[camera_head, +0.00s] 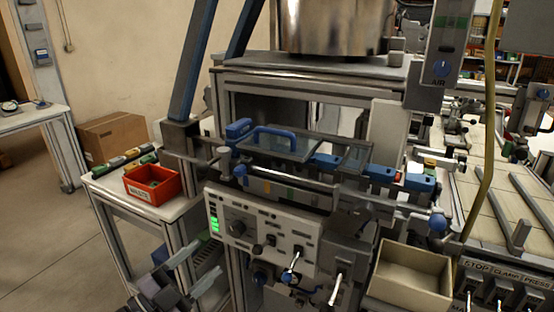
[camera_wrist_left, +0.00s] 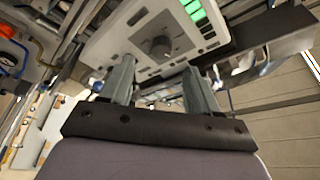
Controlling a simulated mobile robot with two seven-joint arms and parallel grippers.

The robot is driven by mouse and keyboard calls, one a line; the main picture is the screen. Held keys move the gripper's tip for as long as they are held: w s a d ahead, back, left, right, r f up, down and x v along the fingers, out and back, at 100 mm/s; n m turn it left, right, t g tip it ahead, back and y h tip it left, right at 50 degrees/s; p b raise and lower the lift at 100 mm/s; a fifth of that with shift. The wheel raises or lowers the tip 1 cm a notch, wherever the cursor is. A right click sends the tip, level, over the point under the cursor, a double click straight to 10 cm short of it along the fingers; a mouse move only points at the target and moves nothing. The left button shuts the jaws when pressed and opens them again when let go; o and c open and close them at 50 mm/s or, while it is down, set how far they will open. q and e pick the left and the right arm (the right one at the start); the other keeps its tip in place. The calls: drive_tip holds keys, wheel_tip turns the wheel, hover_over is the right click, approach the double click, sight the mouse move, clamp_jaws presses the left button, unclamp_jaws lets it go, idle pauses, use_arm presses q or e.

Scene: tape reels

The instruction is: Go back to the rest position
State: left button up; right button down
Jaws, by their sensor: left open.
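My left gripper (camera_head: 207,266) is low in the head view, left of the machine's control panel (camera_head: 262,237) and in front of the small side table. In the left wrist view my left gripper (camera_wrist_left: 160,72) has its two grey fingers apart, with nothing between them. The panel with its dark knob and green lights (camera_wrist_left: 196,12) lies beyond the fingertips. I cannot tell the exact gap between fingers and panel. My right gripper is in neither view.
A cardboard box (camera_head: 113,137) is on the floor behind. An open beige box (camera_head: 409,292) is at lower right. Open floor lies at left.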

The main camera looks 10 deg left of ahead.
use_arm(q)
drive_tip(key=s+f+n+g+y, duration=0.6)
drive_tip(key=s+f+n+y, duration=0.4)
drive_tip(key=s+f+n, duration=0.5)
drive_tip(key=s+f, duration=0.4)
drive_tip(key=f, duration=0.2)
drive_tip(key=shift+d+f, duration=0.25)
drive_tip(key=shift+f, duration=0.15)
idle(0.3)
